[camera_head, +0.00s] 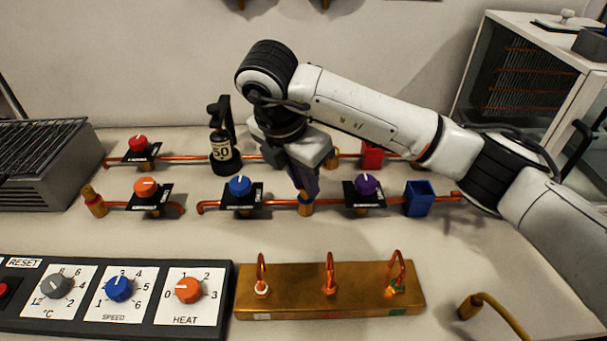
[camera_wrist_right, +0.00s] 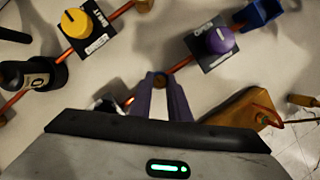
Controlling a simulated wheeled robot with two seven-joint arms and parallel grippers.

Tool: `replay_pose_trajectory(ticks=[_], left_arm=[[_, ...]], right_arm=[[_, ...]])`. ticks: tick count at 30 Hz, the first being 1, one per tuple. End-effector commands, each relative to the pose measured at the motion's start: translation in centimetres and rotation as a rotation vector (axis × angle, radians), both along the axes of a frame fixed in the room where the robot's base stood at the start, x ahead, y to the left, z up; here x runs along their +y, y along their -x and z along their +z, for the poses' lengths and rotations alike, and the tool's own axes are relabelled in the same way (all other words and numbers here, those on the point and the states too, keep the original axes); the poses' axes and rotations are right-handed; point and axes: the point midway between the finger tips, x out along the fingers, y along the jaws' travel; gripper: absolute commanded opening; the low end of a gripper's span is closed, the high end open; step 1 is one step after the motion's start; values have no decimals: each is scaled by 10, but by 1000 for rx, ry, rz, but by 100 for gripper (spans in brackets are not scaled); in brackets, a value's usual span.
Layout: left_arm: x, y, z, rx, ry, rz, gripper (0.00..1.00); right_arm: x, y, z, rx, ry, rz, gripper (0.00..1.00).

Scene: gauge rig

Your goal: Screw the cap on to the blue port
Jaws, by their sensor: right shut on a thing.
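My right gripper (camera_head: 305,190) points down at the front pipe line, between the blue knob (camera_head: 240,186) and the purple knob (camera_head: 367,184). Its purple fingers are shut on a small brass piece, likely the cap, which shows between the fingertips in the right wrist view (camera_wrist_right: 160,82). In the head view a brass fitting (camera_head: 306,207) stands on the pipe right under the fingertips. I cannot tell where the cap ends and the port begins, or whether they touch. An open blue box (camera_head: 418,198) sits at the pipe's right. My left gripper is out of view.
A black gauge (camera_head: 224,150) stands left of my gripper. A red knob (camera_head: 137,143) and an orange knob (camera_head: 146,187) are farther left. A brass block with copper hooks (camera_head: 330,303) and a control panel (camera_head: 120,300) lie in front. A glass-fronted cabinet (camera_head: 525,80) stands back right.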

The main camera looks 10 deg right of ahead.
Motion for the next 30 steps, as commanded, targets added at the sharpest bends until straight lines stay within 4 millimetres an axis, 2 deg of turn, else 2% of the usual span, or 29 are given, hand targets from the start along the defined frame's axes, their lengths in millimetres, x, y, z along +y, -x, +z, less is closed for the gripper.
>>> replay_pose_trajectory(ticks=[1,12,30], left_arm=[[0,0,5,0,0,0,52],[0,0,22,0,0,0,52],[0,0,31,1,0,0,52]], right_arm=[[-10,1,-1,15,25,-46,0],[-10,2,-2,17,24,-261,0],[-9,4,-5,21,23,-441,0]])
